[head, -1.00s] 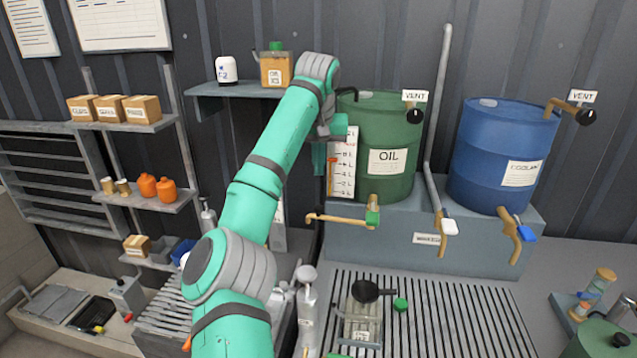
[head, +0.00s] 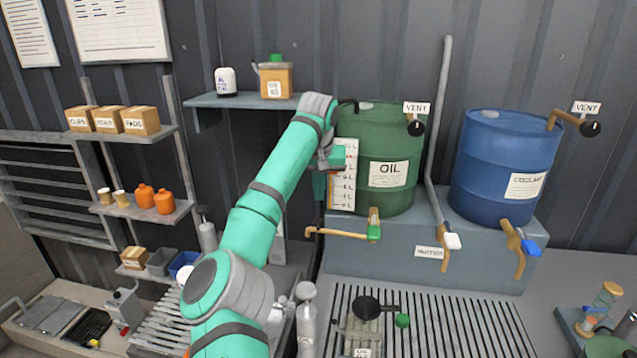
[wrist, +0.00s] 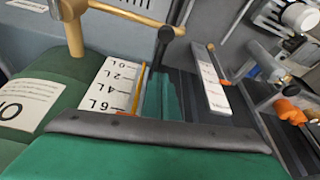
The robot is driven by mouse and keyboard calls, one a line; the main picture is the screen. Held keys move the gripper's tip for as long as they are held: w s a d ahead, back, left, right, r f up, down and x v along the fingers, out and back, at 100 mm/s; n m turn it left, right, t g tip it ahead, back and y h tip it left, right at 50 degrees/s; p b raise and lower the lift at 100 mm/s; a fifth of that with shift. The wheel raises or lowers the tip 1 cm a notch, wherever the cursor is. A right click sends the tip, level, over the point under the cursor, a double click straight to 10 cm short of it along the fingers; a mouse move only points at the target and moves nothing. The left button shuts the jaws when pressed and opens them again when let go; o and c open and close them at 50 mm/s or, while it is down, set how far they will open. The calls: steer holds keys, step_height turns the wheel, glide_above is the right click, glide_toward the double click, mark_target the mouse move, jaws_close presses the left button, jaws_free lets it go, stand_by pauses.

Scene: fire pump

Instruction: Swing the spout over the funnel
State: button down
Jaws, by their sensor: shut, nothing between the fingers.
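The brass spout (head: 338,232) comes out of the green oil drum (head: 385,160) low on its front and points left. Its green-tipped valve handle (head: 374,231) sits at the drum end. The spout also shows at the top of the wrist view (wrist: 120,14). The black funnel (head: 366,306) stands on a metal can over the grating, below and right of the spout's free end. My gripper (head: 325,178) is shut and empty beside the drum's left side, above the spout and apart from it. In the wrist view its teal fingers (wrist: 160,95) are together near the level gauge.
The level gauge (head: 342,175) stands left of the drum, close to my gripper. The blue coolant drum (head: 503,165) with its own tap is to the right. A grey pipe (head: 436,130) runs between the drums. A shelf (head: 250,101) hangs behind my arm.

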steer(key=s+f, duration=0.1)
steer(key=f, duration=0.1)
steer(key=s+f, duration=0.1)
steer(key=f, duration=0.1)
steer(key=shift+s+f, duration=0.1)
steer(key=shift+s, duration=0.25)
steer(key=shift+a, duration=0.1)
steer(key=shift+a, duration=0.1)
stand_by(0.3)
